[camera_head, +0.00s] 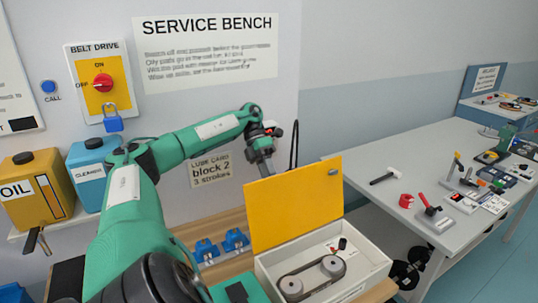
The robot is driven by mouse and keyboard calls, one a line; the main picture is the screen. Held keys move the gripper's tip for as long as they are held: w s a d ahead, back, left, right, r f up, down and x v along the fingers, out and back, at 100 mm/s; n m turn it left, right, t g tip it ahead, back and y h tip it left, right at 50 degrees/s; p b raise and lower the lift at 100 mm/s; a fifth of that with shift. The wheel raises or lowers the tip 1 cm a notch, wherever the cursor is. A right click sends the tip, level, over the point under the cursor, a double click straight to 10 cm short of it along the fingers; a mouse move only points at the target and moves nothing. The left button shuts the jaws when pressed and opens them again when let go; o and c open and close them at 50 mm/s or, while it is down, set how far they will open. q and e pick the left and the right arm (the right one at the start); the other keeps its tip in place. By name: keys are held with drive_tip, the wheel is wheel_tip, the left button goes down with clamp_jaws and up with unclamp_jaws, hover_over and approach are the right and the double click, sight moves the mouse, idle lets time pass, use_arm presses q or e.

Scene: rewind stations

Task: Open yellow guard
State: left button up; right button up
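The yellow guard (295,208) stands raised, roughly upright, at the back of a white open box (374,262). A small grey knob (333,171) sits near its upper right corner. Inside the box a dark belt (312,279) runs around two grey pulleys, and a small red and black item lies behind it. My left gripper (266,168) is at the upper left edge of the guard, pointing down. Its fingers are small and partly hidden, so I cannot tell whether they are open or touch the guard. My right gripper is not in view.
A belt drive switch (103,83) with a red knob and a blue padlock (113,122) is on the wall. An oil can (36,189) and a blue cleaner can (91,172) stand on a shelf at left. Blue parts (206,250) lie left of the guard. A grey table (384,150) holds tools at right.

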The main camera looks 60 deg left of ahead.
use_arm(q)
wheel_tip(320, 180, up, 20)
drive_tip(key=p, duration=0.8)
drive_tip(key=shift+d+f, duration=0.1)
drive_tip(key=shift+d, duration=0.05)
idle(0.5)
